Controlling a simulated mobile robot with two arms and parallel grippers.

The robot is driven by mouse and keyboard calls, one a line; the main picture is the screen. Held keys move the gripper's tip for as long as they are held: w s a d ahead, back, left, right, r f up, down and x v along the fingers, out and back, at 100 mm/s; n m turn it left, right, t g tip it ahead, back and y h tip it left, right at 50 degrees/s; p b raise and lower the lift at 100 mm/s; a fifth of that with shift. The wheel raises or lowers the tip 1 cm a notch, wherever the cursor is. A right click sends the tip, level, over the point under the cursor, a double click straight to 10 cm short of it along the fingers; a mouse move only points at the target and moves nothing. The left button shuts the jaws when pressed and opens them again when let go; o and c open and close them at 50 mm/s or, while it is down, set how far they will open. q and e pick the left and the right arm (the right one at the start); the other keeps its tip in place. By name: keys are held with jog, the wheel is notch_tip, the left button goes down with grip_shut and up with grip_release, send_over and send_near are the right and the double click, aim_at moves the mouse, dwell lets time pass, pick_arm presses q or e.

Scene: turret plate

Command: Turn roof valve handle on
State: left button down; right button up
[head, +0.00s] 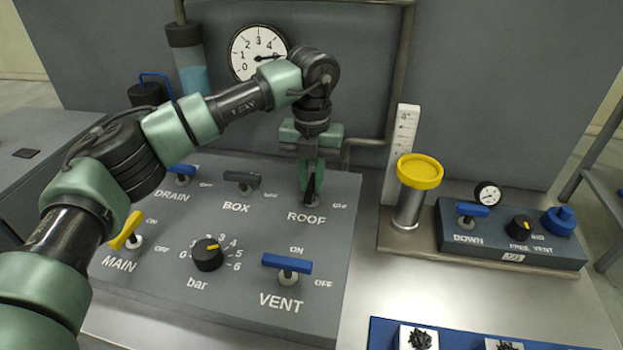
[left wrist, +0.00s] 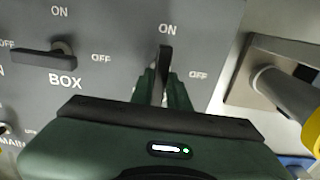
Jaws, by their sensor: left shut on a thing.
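The roof valve handle (left wrist: 165,62) is a narrow dark lever on the grey panel, above the ROOF label in the head view. In the left wrist view it lies in line with the ON mark, and its OFF mark is to the right. My left gripper (head: 312,186) comes down on it from above and is shut on it, one green finger on each side (left wrist: 164,90). The fingers hide part of the handle in the head view. My right gripper is not in view.
Nearby on the panel are the dark BOX handle (head: 242,179), blue DRAIN handle (head: 182,171), blue VENT handle (head: 287,264), yellow MAIN handle (head: 126,231) and bar knob (head: 208,254). A yellow-capped post (head: 419,172) stands to the right. A gauge (head: 257,53) hangs behind.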

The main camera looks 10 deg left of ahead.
aim_at(311, 185)
pick_arm(q)
jog(key=shift+w+r, duration=0.1)
jog(key=shift+r, duration=0.05)
jog(key=c, duration=1.4)
grip_release()
jog(key=shift+o, duration=0.2)
notch_tip(311, 185, up, 8)
jog(key=shift+f+b, duration=0.15)
jog(key=shift+b, duration=0.45)
